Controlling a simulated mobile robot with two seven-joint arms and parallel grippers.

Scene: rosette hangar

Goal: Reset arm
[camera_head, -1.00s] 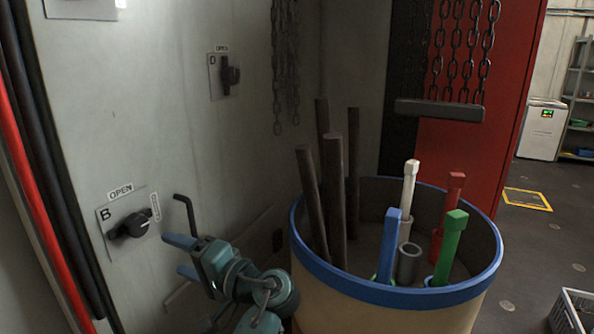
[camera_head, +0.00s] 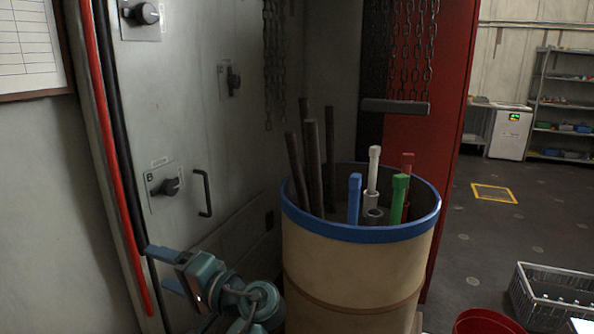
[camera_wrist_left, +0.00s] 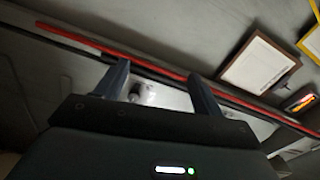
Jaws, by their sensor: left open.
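My left gripper (camera_head: 160,268) is in the lower left of the head view, in front of the grey cabinet panel (camera_head: 190,110). Its blue fingers are apart with nothing between them. In the left wrist view both fingers (camera_wrist_left: 156,85) also stand apart, with a blurred panel and a red pipe (camera_wrist_left: 100,45) beyond them. Knob B (camera_head: 170,187) and a dark bar handle (camera_head: 204,192) are on the panel, above the gripper and apart from it. My right gripper is in neither view.
A tan drum with a blue rim (camera_head: 358,260) stands right of my left arm, holding dark rods and coloured tools. A grey crate (camera_head: 550,290) and a red bucket (camera_head: 487,321) are at the lower right. Open floor (camera_head: 490,235) lies behind them.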

